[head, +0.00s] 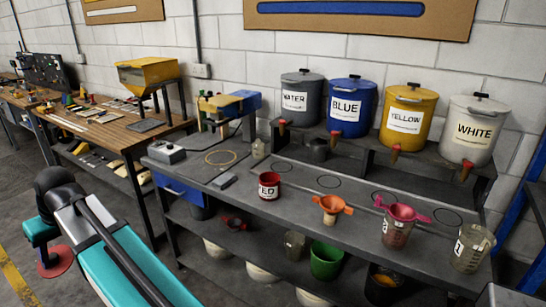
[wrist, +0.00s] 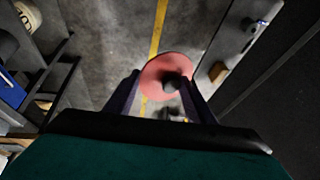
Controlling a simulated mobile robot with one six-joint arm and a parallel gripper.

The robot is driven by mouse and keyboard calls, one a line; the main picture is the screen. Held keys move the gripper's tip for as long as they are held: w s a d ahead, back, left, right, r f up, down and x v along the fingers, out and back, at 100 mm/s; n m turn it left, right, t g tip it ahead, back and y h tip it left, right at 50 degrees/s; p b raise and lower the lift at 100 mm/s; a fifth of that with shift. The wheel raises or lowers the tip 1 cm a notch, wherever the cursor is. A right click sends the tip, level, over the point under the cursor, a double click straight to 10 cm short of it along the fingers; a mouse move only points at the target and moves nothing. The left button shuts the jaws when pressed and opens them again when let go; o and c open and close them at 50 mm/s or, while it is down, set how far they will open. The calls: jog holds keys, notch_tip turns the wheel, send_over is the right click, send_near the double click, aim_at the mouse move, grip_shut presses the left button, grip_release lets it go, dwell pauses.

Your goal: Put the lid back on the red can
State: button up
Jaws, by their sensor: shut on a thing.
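The red can (head: 270,180) stands upright on the grey bench, with a white label that reads partly "ED". Its top looks open, without a lid. My gripper (head: 46,242) is at the lower left of the head view, out over the floor and well left of the bench. It is shut on a round red lid (head: 55,263), which hangs below the fingers. In the wrist view the lid (wrist: 154,68) shows its dark knob (wrist: 172,82) between the two fingers. The exact contact on the knob is hard to see.
The grey bench (head: 225,178) also carries an orange funnel (head: 331,205), a pink strainer on a cup (head: 401,212) and a clear cup (head: 470,250). Paint drums (head: 352,108) stand on the raised shelf behind. A wooden bench (head: 110,135) stands at the left.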

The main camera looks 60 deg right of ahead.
jog(key=s+d+r+m+p, duration=0.15)
jog(key=d+m+p, duration=0.4)
jog(key=d, duration=3.25)
jog(key=s+d+m+p, duration=0.1)
jog(key=s+d, duration=0.6)
jog(key=d, duration=0.3)
jog(key=s+d+m+p, duration=0.1)
jog(key=s+d+m, duration=0.1)
jog(key=s+d, duration=0.5)
jog(key=s+d+r+m+h+p, duration=0.1)
jog(key=s+d, duration=0.6)
jog(key=d, duration=0.8)
jog(key=shift+d+m, duration=0.15)
jog(key=shift+m, duration=0.6)
jog(key=shift+f, duration=0.15)
